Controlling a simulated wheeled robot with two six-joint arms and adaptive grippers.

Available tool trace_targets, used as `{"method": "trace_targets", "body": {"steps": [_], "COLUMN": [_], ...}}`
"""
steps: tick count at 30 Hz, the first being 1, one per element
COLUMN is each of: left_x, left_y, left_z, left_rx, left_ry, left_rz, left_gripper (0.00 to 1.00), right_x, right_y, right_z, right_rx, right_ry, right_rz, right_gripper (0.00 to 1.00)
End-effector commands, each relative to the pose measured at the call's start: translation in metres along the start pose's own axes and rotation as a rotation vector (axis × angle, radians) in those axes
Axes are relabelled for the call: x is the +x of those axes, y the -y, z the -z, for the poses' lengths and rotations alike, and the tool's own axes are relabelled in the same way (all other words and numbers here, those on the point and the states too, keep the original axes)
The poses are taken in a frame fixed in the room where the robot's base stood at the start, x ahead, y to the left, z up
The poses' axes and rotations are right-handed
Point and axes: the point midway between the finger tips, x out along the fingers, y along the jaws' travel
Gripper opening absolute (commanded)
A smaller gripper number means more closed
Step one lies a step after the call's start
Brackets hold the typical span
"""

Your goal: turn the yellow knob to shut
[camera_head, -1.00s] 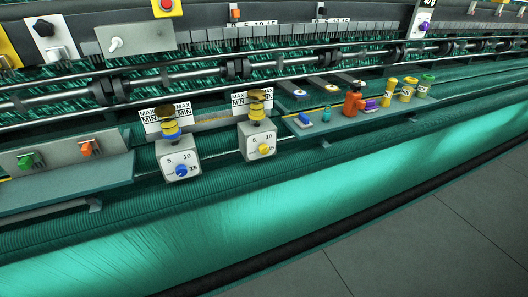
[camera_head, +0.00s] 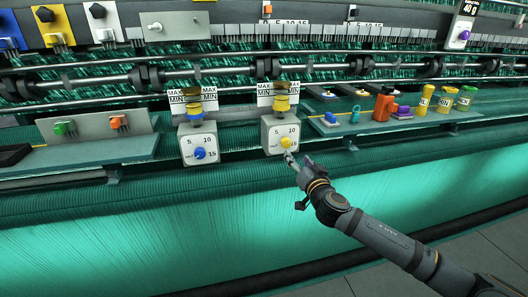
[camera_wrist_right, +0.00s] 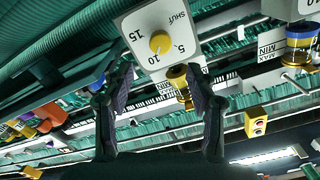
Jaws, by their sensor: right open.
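In the right wrist view the knob (camera_wrist_right: 160,42) sits among the marks 5, 10, 15 and SHUT on the box face (camera_wrist_right: 142,18). A small dark mark on the knob seems to face the 10 side; I cannot tell exactly. My right gripper (camera_head: 294,164) is just below and right of the knob, its jaws (camera_wrist_right: 160,82) spread apart and empty, with the knob beyond the gap between them. My left gripper is not in view.
A similar box with a blue knob (camera_head: 199,153) stands to the left. A shelf with colored items (camera_head: 383,106) is to the right; another shelf (camera_head: 90,152) is at left. Green netting (camera_head: 200,230) spreads below with free room in front.

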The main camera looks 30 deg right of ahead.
Motion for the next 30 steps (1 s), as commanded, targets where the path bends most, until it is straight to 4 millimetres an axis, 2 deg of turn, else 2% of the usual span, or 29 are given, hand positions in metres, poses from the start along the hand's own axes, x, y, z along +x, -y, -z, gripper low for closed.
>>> {"method": "trace_targets", "body": {"steps": [4, 8, 11, 18, 21, 25, 30], "left_x": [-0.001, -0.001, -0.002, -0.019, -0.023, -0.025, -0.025], "left_y": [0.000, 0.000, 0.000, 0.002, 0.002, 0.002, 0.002], "left_z": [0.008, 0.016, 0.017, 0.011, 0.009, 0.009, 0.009], "left_rx": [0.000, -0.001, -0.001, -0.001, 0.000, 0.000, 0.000], "left_ry": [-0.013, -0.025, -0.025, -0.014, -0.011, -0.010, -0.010], "left_rz": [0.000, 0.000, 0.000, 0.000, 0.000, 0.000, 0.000], "left_gripper": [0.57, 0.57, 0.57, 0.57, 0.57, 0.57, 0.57], "right_x": [0.001, 0.011, 0.025, 0.076, 0.091, 0.102, 0.104], "right_y": [0.002, 0.001, 0.002, 0.004, 0.003, 0.003, 0.002], "right_z": [0.002, 0.003, 0.003, 0.005, 0.004, 0.002, 0.001], "right_rx": [0.007, 0.012, 0.017, 0.013, 0.009, 0.006, 0.004], "right_ry": [-0.004, -0.005, -0.005, -0.002, -0.001, 0.000, 0.000], "right_rz": [0.003, -0.002, 0.001, 0.001, 0.002, 0.004, 0.004], "right_gripper": [0.57, 0.57, 0.57, 0.57, 0.57, 0.57, 0.57]}}
